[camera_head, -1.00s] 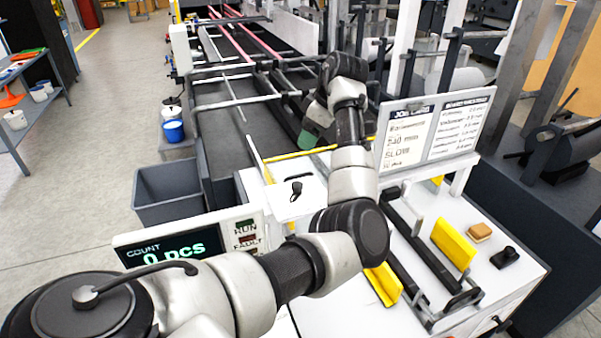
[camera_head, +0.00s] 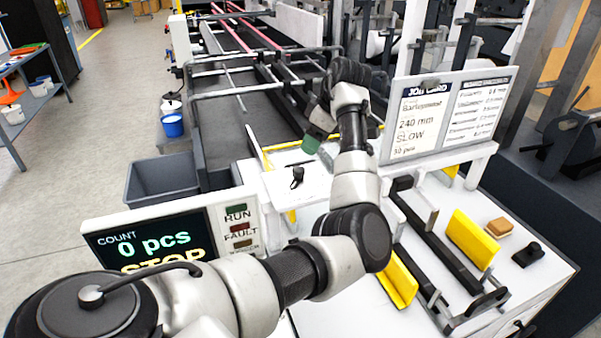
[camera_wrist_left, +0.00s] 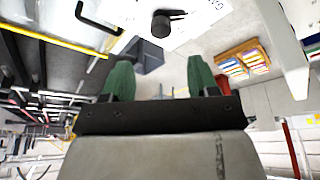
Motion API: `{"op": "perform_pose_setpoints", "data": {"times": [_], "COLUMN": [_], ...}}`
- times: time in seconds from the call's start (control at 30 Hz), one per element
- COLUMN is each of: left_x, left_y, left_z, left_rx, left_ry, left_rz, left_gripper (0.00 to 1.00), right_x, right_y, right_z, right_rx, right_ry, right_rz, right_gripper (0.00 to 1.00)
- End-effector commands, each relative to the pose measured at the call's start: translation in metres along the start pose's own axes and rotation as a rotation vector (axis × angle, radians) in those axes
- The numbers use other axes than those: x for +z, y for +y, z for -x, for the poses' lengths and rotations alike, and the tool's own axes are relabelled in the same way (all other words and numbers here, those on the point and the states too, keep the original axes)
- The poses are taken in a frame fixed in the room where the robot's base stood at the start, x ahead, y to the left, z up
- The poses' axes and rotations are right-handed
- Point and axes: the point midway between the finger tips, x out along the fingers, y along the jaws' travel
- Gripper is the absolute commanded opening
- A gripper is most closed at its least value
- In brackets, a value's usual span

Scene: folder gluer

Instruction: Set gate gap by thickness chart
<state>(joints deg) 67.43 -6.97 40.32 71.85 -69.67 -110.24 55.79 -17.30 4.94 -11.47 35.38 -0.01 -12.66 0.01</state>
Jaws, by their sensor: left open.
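My left gripper (camera_head: 316,138) hangs over the machine's infeed end, its green fingers partly hidden by my wrist. In the left wrist view the two green fingers (camera_wrist_left: 160,80) stand apart with nothing between them. A small black lever knob (camera_head: 297,177) sits on the white deck, below and left of the gripper; a black knob with a lever also shows beyond the fingers in the wrist view (camera_wrist_left: 162,22). The job card (camera_head: 420,118) reads 240 mm, SLOW, 30 pcs. The chart (camera_head: 478,112) beside it has text too small to read surely. My right gripper is out of view.
A display (camera_head: 150,240) reads 0 pcs and STOP, with RUN and FAULT lamps beside it. Yellow guides (camera_head: 470,238), a tan stack (camera_head: 499,228) and a black knob (camera_head: 528,254) are on the right deck. A grey bin (camera_head: 162,180) stands at left.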

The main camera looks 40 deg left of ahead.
Motion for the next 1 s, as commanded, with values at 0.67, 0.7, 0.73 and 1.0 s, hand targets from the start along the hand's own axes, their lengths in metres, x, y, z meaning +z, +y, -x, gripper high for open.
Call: {"op": "perform_pose_setpoints", "data": {"times": [0.67,0.7,0.73,1.0], "left_x": [-0.001,-0.001,-0.001,-0.001], "left_y": [-0.001,-0.001,-0.001,-0.001], "left_z": [-0.098,-0.1,-0.1,-0.101], "left_rx": [-0.001,-0.001,-0.001,-0.001], "left_ry": [0.0,0.0,0.0,-0.001], "left_rz": [0.0,0.001,0.001,0.001], "left_gripper": [0.6,0.6,0.6,0.55], "right_x": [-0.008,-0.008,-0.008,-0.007], "right_y": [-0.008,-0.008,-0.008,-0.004], "right_z": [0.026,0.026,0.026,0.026], "right_rx": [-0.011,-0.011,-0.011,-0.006], "right_ry": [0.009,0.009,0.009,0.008], "right_rz": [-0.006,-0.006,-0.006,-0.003], "right_gripper": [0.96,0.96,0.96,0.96]}}
